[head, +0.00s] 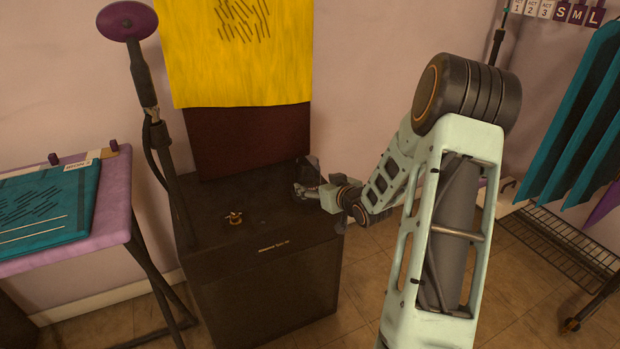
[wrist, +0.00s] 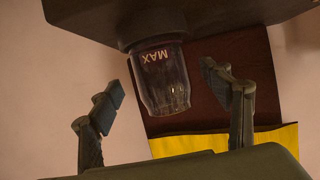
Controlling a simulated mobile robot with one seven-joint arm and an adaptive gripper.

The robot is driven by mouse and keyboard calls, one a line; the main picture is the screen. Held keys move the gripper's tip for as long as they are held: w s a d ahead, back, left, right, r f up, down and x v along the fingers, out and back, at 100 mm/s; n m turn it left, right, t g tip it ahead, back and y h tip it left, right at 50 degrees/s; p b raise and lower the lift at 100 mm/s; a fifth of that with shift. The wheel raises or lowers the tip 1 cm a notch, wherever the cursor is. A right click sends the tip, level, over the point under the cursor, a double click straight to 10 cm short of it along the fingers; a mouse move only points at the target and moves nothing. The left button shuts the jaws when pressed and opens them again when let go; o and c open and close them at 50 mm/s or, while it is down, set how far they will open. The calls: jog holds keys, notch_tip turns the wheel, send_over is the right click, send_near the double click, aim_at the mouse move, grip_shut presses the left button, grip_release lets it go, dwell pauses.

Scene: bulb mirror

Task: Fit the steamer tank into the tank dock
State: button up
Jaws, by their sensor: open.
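The steamer tank (wrist: 165,85) is a clear, smoky cup with a MAX mark, upside down in the wrist view, and a dark collar against the dark cabinet. In the head view the tank (head: 313,164) is a faint clear shape at the back right of the cabinet top, partly hidden by my gripper (head: 303,191). In the wrist view my gripper (wrist: 162,80) is open, one finger on each side of the tank with gaps. A small brass fitting (head: 234,218) sits on the cabinet top; I cannot tell whether it is the tank dock.
The dark cabinet (head: 262,280) has a maroon panel (head: 250,140) and yellow cloth (head: 235,60) behind it. A steamer wand (head: 140,75) on a pole stands at its left. An ironing table (head: 115,210) is left; teal garments (head: 575,120) hang over a wire rack (head: 560,240) right.

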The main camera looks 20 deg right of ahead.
jog(key=p+v, duration=0.1)
jog(key=v, duration=0.4)
jog(key=shift+s, duration=0.1)
jog(key=shift+r, duration=0.1)
